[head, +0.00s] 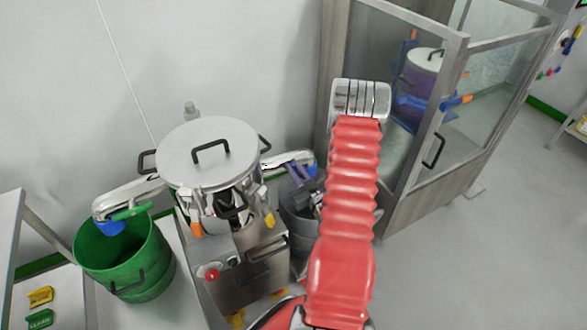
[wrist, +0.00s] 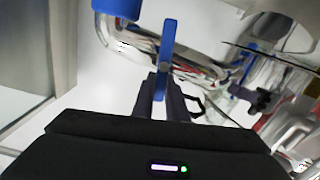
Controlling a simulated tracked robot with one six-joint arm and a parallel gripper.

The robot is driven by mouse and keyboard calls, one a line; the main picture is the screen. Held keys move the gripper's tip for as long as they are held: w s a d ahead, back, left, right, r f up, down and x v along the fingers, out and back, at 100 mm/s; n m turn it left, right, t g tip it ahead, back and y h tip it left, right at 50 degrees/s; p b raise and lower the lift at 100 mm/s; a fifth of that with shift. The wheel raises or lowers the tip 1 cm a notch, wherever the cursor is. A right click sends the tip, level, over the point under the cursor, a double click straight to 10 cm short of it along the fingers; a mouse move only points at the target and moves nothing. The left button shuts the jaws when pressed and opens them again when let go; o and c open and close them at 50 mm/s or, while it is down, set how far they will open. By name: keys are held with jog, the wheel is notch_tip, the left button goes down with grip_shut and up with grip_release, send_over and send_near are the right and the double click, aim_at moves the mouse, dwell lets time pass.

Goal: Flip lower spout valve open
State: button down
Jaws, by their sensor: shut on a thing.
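A steel vessel (head: 208,170) with a lidded top has a polished spout (head: 288,160) on its right side. In the wrist view this spout (wrist: 190,65) curves behind a blue valve lever (wrist: 167,45), with a blue collar at its end. My gripper (wrist: 160,88) is shut on the blue lever, which stands nearly upright in that picture. In the head view my gripper (head: 312,192) is small and dark beside the spout end, partly hidden by my red arm sleeve. A second spout (head: 130,197) on the left has a green lever (head: 130,211).
A green bin (head: 118,262) stands under the left spout. A grey bin (head: 299,228) stands below the right spout, partly behind my arm. A glazed steel booth (head: 425,150) is close on the right. A red button (head: 212,274) is on the vessel's base. Open floor (head: 500,240) lies right.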

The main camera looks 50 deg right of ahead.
jog(key=c, duration=1.8)
grip_release()
jog(key=shift+o, duration=0.2)
jog(key=v, duration=1.4)
jog(key=shift+w, duration=0.1)
